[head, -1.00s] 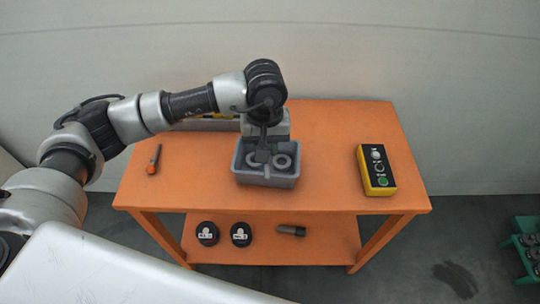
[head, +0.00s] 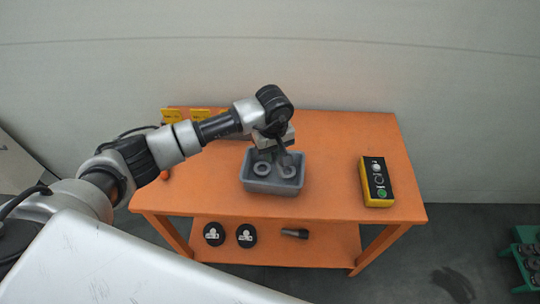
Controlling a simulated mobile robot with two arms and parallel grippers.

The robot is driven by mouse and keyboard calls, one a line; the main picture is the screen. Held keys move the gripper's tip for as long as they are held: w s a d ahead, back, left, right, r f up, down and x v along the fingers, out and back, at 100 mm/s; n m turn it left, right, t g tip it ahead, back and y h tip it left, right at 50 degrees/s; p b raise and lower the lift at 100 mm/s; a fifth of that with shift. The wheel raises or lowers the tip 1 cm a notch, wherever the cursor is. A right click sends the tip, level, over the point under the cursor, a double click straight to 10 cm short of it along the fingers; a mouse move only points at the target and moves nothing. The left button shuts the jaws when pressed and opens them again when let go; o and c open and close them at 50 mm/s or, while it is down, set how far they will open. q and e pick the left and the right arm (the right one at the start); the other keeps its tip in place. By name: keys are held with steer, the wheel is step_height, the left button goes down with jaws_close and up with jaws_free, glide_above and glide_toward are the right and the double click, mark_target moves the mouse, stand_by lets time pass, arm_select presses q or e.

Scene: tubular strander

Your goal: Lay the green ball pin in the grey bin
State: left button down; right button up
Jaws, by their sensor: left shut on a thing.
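The grey bin (head: 272,187) stands on the orange table near its middle and holds two grey rings. My left gripper (head: 283,153) is over the bin, pointing down, with its dark fingers at the level of the bin's opening. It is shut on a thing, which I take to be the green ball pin. No green shows at the fingers, and the pin is too small or hidden to make out. I cannot tell whether it touches the bin or the rings. My right gripper is not in view.
A yellow and black button box (head: 377,182) lies on the right of the orange table (head: 335,180). Yellow-marked items (head: 172,115) stand at the back left. An orange-tipped item (head: 164,175) is partly behind my arm. Two black discs (head: 214,234) and a dark cylinder (head: 294,233) lie on the lower shelf.

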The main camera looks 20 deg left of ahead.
arm_select(q)
steer(key=shift+a+f, duration=0.2)
steer(key=shift+a, duration=0.15)
steer(key=shift+s+f, duration=0.1)
steer(key=shift+f, duration=0.15)
step_height(320, 180, down, 4)
steer(key=shift+r+p, duration=0.2)
steer(key=shift+p, duration=0.6)
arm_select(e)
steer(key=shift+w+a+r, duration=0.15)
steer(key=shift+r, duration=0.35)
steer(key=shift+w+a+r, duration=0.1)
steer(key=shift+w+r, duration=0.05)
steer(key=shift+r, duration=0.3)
arm_select(q)
steer(key=shift+f, duration=0.1)
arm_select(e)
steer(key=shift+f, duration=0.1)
arm_select(q)
steer(key=shift+f+b, duration=0.55)
steer(key=shift+b, duration=0.3)
steer(key=c, duration=1)
jaws_free()
steer(key=shift+o, duration=0.3)
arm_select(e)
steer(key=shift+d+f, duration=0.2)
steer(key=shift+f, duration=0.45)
